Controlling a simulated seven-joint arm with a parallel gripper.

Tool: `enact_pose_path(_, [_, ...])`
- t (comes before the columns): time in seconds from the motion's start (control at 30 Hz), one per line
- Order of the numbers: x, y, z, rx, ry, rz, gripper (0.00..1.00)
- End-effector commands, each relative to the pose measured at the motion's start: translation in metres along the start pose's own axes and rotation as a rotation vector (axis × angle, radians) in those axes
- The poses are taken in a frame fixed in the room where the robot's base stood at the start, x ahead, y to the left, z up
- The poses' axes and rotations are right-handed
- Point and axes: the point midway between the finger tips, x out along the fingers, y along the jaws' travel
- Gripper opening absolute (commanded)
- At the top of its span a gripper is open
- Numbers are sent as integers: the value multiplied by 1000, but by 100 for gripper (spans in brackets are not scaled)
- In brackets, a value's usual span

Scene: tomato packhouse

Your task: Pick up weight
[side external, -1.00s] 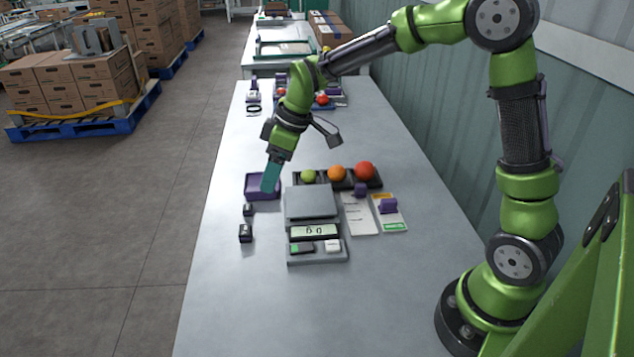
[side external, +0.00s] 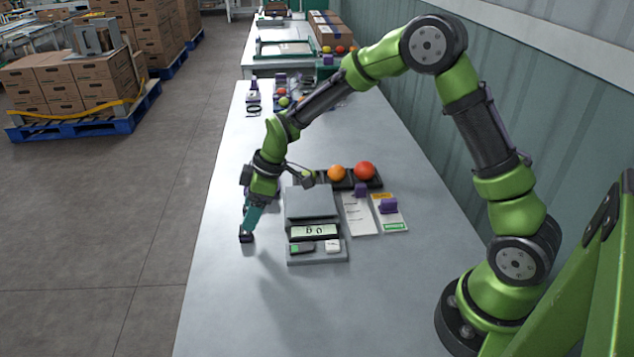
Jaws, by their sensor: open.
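A small black weight (side external: 246,238) stands on the grey table left of the scale's front part. My gripper (side external: 249,226) is right above it, its teal fingers pointing down at the weight's top. The gripper is open; from this side I cannot tell whether the fingers reach around the weight or touch it. A second, smaller black weight and the purple tray behind it are hidden by my gripper and arm.
The scale (side external: 317,254) stands right of my gripper, its display apparently showing 0 g. Behind it a dark tray (side external: 350,186) holds tomatoes. Cards (side external: 361,221) with purple objects lie to the right. The table's front (side external: 300,310) is clear.

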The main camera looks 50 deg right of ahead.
Motion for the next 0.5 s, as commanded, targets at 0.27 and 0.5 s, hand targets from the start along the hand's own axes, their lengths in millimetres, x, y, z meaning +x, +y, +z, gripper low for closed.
enact_pose_path(0.27, [40,-6,2,0,-3,-4,70])
enact_pose_path(0.5, [51,-5,2,0,-1,-1,70])
